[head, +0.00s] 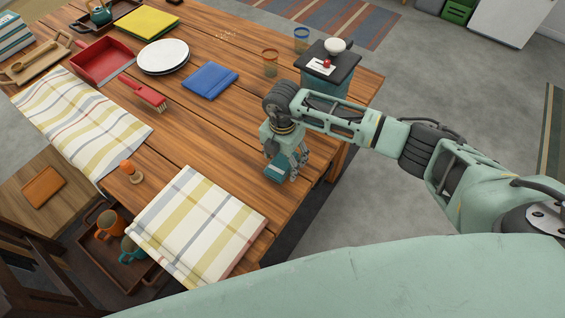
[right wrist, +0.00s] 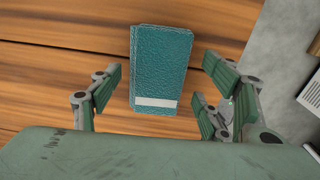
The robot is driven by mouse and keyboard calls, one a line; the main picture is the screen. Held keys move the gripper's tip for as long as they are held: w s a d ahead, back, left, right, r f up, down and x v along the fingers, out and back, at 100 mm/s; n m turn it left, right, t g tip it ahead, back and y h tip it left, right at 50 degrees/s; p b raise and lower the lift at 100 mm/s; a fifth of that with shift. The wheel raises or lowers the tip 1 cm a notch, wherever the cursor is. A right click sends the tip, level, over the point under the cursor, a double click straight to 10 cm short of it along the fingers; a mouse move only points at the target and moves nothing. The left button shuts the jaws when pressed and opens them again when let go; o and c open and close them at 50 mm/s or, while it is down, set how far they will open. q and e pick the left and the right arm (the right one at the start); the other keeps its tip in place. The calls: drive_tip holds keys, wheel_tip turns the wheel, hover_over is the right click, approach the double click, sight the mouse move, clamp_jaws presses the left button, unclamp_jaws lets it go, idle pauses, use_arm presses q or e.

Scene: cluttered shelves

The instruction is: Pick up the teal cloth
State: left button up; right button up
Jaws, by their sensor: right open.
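My left gripper is not in view.
A blue folded cloth (head: 210,80), white plates (head: 163,56) and a red brush (head: 147,95) lie farther left. A checkered cloth (head: 197,225) covers the near edge.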

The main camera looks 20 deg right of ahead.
sight(282, 161)
drive_tip(key=c, duration=1.2)
drive_tip(key=shift+r, duration=0.1)
drive_tip(key=shift+r, duration=0.55)
wheel_tip(282, 161, up, 3)
drive_tip(key=shift+w+f+b, duration=0.1)
drive_tip(key=shift+f+b, duration=0.1)
drive_tip(key=shift+b, duration=0.4)
drive_tip(key=s+d+r, duration=0.2)
drive_tip(key=d, duration=0.1)
drive_tip(key=s+d+r+b, duration=0.1)
drive_tip(key=s+d+r, duration=0.1)
drive_tip(key=s+d, duration=0.1)
drive_tip(key=s+d+r+b, duration=0.1)
drive_tip(key=s+d+r, duration=0.1)
drive_tip(key=d+r, duration=0.1)
drive_tip(key=shift+s+d, duration=0.15)
